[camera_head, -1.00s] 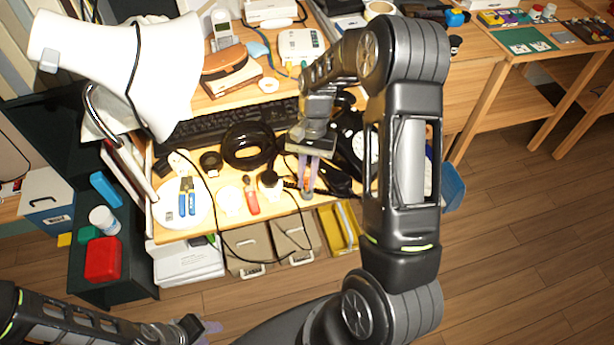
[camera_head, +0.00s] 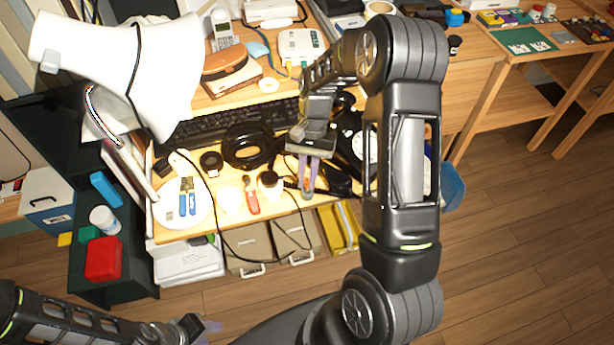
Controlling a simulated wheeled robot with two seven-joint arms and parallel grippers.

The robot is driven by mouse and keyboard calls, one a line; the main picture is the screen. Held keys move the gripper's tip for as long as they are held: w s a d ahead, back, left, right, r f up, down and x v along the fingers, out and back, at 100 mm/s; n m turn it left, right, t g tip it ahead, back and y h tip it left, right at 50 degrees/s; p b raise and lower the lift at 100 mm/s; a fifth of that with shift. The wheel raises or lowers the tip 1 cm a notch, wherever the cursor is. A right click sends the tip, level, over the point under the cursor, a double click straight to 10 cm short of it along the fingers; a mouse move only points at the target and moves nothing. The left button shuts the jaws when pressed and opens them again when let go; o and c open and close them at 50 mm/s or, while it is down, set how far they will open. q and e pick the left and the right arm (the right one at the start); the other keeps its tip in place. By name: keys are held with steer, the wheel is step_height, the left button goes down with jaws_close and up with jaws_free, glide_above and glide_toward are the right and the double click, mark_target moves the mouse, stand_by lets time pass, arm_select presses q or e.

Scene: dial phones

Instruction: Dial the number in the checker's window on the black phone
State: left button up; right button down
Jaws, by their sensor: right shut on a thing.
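The black phone (camera_head: 346,123) sits on the wooden desk, mostly hidden behind my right arm. Part of its pale dial (camera_head: 359,146) shows beside the arm. My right gripper (camera_head: 307,190) points down at the desk's front edge, left of the phone. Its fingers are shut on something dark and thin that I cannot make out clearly. A black curved part (camera_head: 335,180), perhaps the handset, lies just right of the fingers. My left gripper (camera_head: 205,328) is low at the bottom left, away from the desk, its jaws unclear. I cannot make out the checker or any number in its window.
A black cable coil (camera_head: 248,146), a keyboard (camera_head: 225,122), a red-handled tool (camera_head: 251,197) and a white plate (camera_head: 172,212) crowd the desk left of my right gripper. A white lamp (camera_head: 115,60) overhangs the left.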

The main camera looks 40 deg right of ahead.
steer(key=shift+f+b, duration=0.85)
steer(key=shift+f, duration=0.45)
steer(key=c, duration=1.3)
jaws_free()
steer(key=shift+c, duration=0.2)
steer(key=v, duration=0.8)
steer(key=shift+f, duration=0.1)
